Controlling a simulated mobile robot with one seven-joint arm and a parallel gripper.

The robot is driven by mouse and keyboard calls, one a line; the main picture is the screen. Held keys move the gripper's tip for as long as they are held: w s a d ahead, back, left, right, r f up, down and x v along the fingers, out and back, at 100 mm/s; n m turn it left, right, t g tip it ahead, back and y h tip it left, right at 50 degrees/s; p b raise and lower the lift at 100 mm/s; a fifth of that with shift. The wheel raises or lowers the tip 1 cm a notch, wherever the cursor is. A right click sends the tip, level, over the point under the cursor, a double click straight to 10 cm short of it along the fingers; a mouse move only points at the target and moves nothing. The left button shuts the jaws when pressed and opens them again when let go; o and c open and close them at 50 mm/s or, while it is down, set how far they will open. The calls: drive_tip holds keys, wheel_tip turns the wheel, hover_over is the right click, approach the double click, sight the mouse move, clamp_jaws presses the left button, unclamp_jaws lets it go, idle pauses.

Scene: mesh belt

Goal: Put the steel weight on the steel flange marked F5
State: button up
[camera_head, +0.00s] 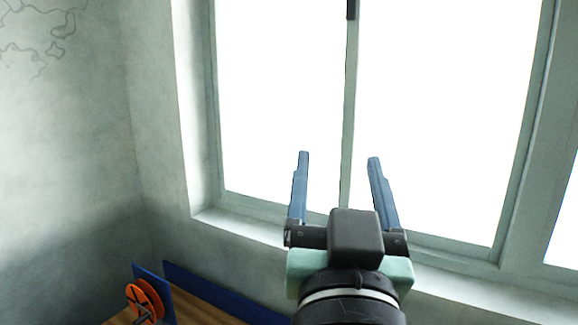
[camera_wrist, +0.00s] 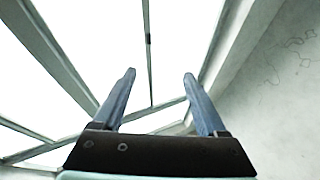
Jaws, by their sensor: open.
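My gripper (camera_head: 338,158) is raised in front of a bright window in the head camera view. Its two blue fingers are spread apart with nothing between them. The wrist view also shows the open, empty gripper (camera_wrist: 160,74) against the window. Neither the steel weight nor the steel flange marked F5 shows in either view.
At the lower left of the head view is a wooden surface (camera_head: 190,305) with blue side panels (camera_head: 220,293). An orange wheel (camera_head: 145,301) is at its left end. The window (camera_head: 280,100) and a grey wall (camera_head: 70,150) are behind.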

drive_tip(key=s+a+r+n+t+y, duration=0.1)
drive_tip(key=s+a+r+t, duration=0.1)
drive_tip(key=r, duration=0.4)
drive_tip(key=s+a+r+n+t+y, duration=0.1)
drive_tip(key=s+a+r+t, duration=0.2)
drive_tip(key=s+a+r, duration=0.1)
drive_tip(key=shift+s+r+y, duration=0.3)
drive_tip(key=shift+s+r, duration=0.6)
drive_tip(key=shift+s, duration=0.15)
wheel_tip(320, 180, down, 11)
drive_tip(key=b, duration=1)
drive_tip(key=shift+r, duration=0.1)
